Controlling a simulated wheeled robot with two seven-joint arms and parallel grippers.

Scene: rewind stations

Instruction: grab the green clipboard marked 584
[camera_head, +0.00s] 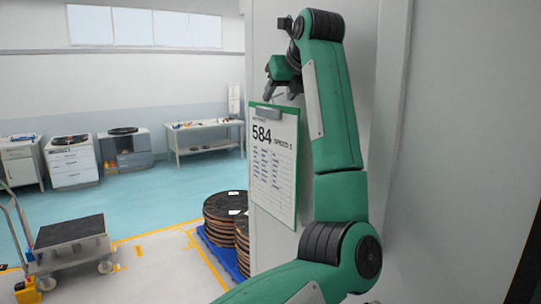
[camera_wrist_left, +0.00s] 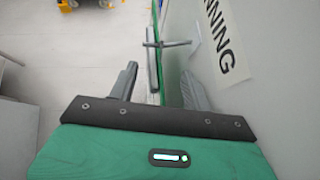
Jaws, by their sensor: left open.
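The green clipboard (camera_head: 273,180) hangs upright on the side of a pale wall or cabinet in the head view. It has a metal clip at its top and a white sheet marked 584 and SPEED. My left gripper (camera_head: 280,92) is just above its top edge, fingers pointing down. In the left wrist view my left gripper (camera_wrist_left: 159,70) is open, and the clipboard (camera_wrist_left: 172,58) shows nearly edge-on between the two fingers, with its clip toward the left finger. I see no grip on it. My right gripper is not in view.
The pale wall (camera_head: 395,130) is close beside my left arm. A sign (camera_wrist_left: 222,35) ending in NNING is on the wall by the right finger. Stacked reels (camera_head: 226,206) stand on a blue pallet below. A cart (camera_head: 72,245) stands at left; open floor lies beyond.

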